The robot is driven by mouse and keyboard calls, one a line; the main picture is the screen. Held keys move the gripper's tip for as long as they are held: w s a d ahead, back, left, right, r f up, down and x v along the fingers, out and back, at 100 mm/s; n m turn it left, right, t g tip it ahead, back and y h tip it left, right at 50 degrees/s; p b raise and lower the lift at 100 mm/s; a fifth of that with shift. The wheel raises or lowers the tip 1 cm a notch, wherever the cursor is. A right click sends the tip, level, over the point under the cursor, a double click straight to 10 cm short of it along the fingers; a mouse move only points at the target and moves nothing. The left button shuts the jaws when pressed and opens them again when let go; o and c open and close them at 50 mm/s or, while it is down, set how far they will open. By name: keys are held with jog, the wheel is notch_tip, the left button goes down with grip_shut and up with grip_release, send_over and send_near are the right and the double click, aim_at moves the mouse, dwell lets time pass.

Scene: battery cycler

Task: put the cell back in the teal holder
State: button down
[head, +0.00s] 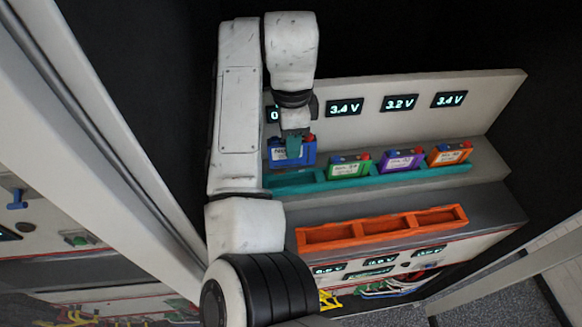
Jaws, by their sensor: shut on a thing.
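A blue cell (305,155) with a white label is held by my gripper (294,146) above the left end of the teal holder (420,174). My gripper points down and is shut on the cell's upper part. The cell is upright, and its lower edge appears close to the leftmost bay; I cannot tell if it touches. A green cell (350,168), a purple cell (402,162) and an orange cell (450,154) stand in the holder to the right. My arm hides part of the holder's left end.
An orange tray (383,226) with empty compartments lies on the lower step in front. A pale panel behind the holder carries displays reading 3.4 V (345,107), 3.2 V (400,103) and 3.4 V (449,99). A leftmost display is partly hidden. A pale cabinet frame (110,130) stands at left.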

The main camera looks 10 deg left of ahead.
aim_at(292, 166)
notch_tip(292, 166, down, 8)
jog(key=b, duration=0.6)
jog(key=c, duration=0.9)
grip_release()
jog(key=shift+f, duration=0.1)
